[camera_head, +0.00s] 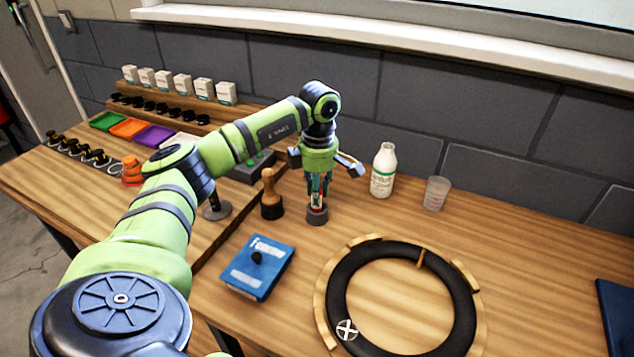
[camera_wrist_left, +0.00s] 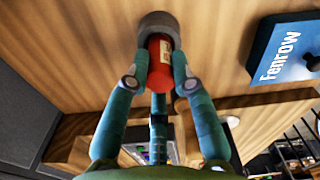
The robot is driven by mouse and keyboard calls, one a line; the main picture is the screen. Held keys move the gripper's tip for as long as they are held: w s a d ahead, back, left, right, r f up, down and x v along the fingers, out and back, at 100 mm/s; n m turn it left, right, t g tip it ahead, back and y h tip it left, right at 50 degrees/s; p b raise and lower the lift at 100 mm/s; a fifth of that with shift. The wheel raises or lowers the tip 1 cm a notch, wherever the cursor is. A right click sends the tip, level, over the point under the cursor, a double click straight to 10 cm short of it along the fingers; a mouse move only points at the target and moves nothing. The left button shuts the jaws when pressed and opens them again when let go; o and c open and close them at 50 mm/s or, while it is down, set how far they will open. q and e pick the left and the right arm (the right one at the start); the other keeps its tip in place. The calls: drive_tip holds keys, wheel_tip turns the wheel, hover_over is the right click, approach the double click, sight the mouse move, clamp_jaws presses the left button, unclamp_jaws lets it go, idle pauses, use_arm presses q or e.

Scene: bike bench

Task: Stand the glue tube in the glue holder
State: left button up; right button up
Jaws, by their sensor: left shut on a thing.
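The red glue tube (camera_wrist_left: 160,65) is between the fingers of my left gripper (camera_wrist_left: 160,86) in the left wrist view. The gripper is shut on it and points down in the head view (camera_head: 318,190). The glue holder is a small dark grey cup (camera_head: 317,216) on the bench, directly below the gripper. In the left wrist view the holder's rim (camera_wrist_left: 157,19) is around the far end of the tube. The tube looks upright and lined up with the holder; how deep it sits is hidden. My right gripper is not in view.
A wooden-handled tool (camera_head: 269,193) stands close left of the holder. A white bottle (camera_head: 383,172) and a clear cup (camera_head: 437,193) stand to the right. A blue box (camera_head: 257,270) and a black tyre ring (camera_head: 340,283) lie in front.

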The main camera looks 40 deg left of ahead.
use_arm(q)
drive_tip(key=shift+f, duration=0.5)
drive_tip(key=o, duration=1)
drive_tip(key=shift+r, duration=0.1)
wheel_tip(320, 180, up, 12)
drive_tip(key=shift+w, duration=0.1)
